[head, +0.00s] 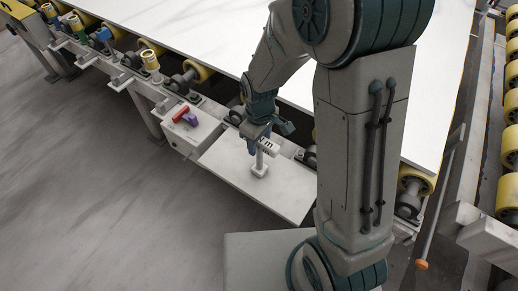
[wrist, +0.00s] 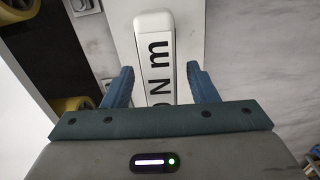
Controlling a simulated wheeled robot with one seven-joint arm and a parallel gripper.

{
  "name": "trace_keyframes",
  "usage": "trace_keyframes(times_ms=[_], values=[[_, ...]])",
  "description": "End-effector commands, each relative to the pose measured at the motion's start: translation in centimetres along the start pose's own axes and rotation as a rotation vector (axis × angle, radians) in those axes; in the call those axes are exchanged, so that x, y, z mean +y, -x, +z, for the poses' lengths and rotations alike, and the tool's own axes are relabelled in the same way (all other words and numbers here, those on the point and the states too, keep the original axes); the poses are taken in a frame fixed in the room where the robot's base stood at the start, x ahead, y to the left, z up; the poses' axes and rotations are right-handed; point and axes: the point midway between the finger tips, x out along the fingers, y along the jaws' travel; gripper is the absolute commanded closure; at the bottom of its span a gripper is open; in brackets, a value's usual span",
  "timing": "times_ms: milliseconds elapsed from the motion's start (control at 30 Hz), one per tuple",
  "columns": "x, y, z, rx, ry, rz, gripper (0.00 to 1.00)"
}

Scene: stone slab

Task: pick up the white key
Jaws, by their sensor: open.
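My gripper (head: 258,138) is right at the key's top in the head view. In the wrist view the two blue fingers of my gripper (wrist: 160,70) are apart, one on each side of the lettered top, with gaps visible. The key's lower part is hidden in the wrist view.
A red handle (head: 180,113) and a purple piece (head: 190,119) sit on a grey box left of the shelf. A large white slab (head: 220,40) lies on yellow rollers (head: 195,70) behind. The floor at left is clear.

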Motion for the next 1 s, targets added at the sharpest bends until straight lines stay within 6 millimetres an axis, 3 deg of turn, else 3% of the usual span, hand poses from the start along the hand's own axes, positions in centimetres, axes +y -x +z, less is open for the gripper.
trace_keyframes(times_ms=[33, 200, 700, 967, 1000], values=[[0.0, 0.0, 0.0, 0.0, 0.0, 0.0, 0.56], [0.0, 0.0, 0.0, 0.0, 0.0, 0.0, 1.0], [0.1, 0.9, 0.0, 0.002, 0.0, 0.002, 1.0], [0.1, 4.9, -0.1, 0.007, -0.001, 0.005, 1.0], [0.7, 5.2, 0.9, 0.004, -0.007, 0.003, 1.0]])
